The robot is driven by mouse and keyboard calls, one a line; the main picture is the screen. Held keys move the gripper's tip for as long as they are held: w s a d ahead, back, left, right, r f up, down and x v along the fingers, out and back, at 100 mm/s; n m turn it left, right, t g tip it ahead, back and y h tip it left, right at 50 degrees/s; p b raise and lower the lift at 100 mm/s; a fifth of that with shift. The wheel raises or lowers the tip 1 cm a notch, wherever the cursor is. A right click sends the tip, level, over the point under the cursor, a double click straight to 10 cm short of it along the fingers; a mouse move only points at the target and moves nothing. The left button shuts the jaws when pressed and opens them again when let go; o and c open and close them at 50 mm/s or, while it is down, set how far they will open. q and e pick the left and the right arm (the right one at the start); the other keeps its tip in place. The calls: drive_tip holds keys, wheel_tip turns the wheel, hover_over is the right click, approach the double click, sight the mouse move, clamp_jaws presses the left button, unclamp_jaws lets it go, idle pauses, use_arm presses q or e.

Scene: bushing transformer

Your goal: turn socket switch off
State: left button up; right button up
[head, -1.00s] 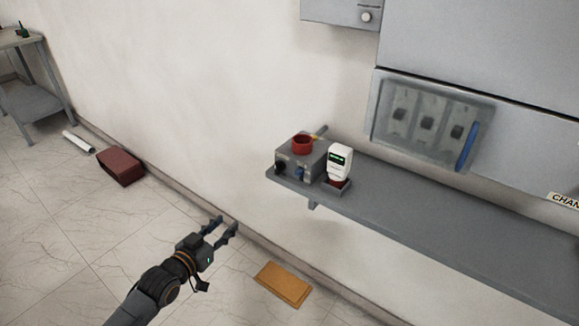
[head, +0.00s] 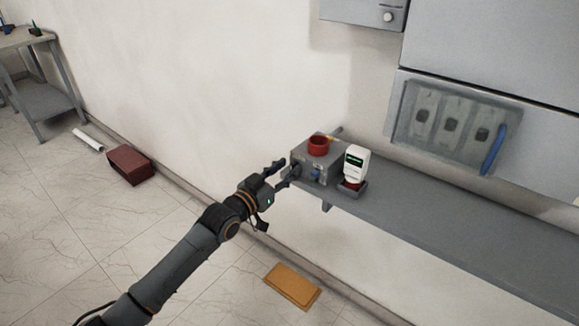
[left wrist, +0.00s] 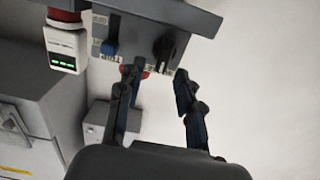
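A grey socket box (head: 329,171) stands at the left end of the grey shelf. Its front has a black rotary knob (left wrist: 165,47) and a blue switch (left wrist: 111,46), with small labels beside them. The blue switch also shows in the head view (head: 316,174). My left gripper (head: 284,170) is just in front of the box's left front, near the knob. In the left wrist view its two fingers (left wrist: 159,74) are apart and empty, with the knob just beyond the gap. I cannot tell whether a fingertip touches the box. My right gripper is in neither view.
A red ring-shaped object (head: 319,145) sits on the box. A white device with a green display (head: 355,164) stands close to its right. The shelf (head: 440,211) is clear farther right. A cabinet with a switch panel (head: 452,125) hangs above. A yellow-brown slab (head: 292,286) lies on the floor.

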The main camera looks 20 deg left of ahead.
use_arm(q)
drive_tip(key=shift+x, duration=0.95)
drive_tip(key=shift+c, duration=0.2)
drive_tip(key=c, duration=0.7)
clamp_jaws()
drive_tip(key=shift+s+f, duration=0.1)
